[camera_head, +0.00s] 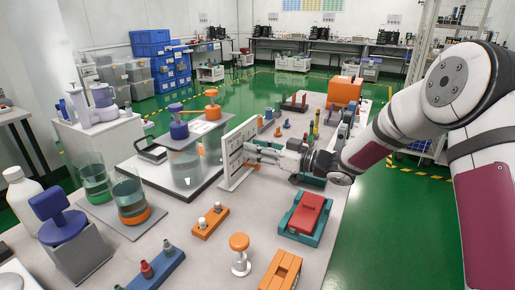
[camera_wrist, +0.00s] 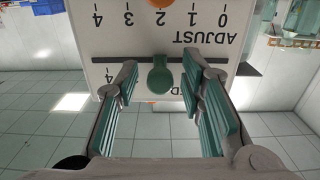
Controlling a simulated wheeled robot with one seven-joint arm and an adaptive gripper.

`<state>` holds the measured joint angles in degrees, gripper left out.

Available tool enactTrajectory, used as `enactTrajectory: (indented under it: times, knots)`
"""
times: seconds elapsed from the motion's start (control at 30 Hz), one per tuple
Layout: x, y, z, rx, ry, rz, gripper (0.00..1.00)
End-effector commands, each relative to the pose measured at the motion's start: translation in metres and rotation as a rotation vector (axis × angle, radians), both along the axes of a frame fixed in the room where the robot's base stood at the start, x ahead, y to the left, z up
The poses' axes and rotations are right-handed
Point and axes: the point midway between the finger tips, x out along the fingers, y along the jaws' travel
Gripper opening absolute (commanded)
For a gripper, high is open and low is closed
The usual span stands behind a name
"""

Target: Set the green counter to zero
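A white upright panel (camera_head: 236,148) stands on the table in the head view, with my gripper (camera_head: 262,157) close in front of its face. In the wrist view the panel (camera_wrist: 115,45) appears upside down, with "ADJUST" and a scale running from 4 at left to 0 at right. A green counter (camera_wrist: 160,75) sits on a dark horizontal slot, in line with the 2. My gripper (camera_wrist: 163,85) is open, one finger on each side of the counter, with visible gaps. An orange counter (camera_wrist: 160,3) is partly cut off at the top edge. Markings below the slot are partly hidden by the fingers.
Glass beakers (camera_head: 187,168) stand left of the panel. An orange block with pegs (camera_head: 210,222), a red-and-teal device (camera_head: 306,215) and an orange-topped post (camera_head: 239,252) stand in front. Several small testers and an orange box (camera_head: 345,90) are behind.

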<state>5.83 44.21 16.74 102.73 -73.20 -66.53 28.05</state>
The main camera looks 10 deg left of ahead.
Motion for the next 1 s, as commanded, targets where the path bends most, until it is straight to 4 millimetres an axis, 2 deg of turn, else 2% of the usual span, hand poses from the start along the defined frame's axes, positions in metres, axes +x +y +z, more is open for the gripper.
enactTrajectory:
  times: [0.03,0.13,0.37,0.7,1.0]
  knots:
    - [0.0,0.0,0.0,0.0,0.0,0.0,0.21]
    - [0.0,0.0,0.0,0.0,0.0,0.0,0.0]
    - [-0.002,0.0,0.0,0.0,0.001,0.001,0.0]
    - [-0.053,0.019,0.001,0.0,0.004,0.003,0.0]
    - [-0.062,0.022,-0.001,-0.001,0.003,0.003,0.0]
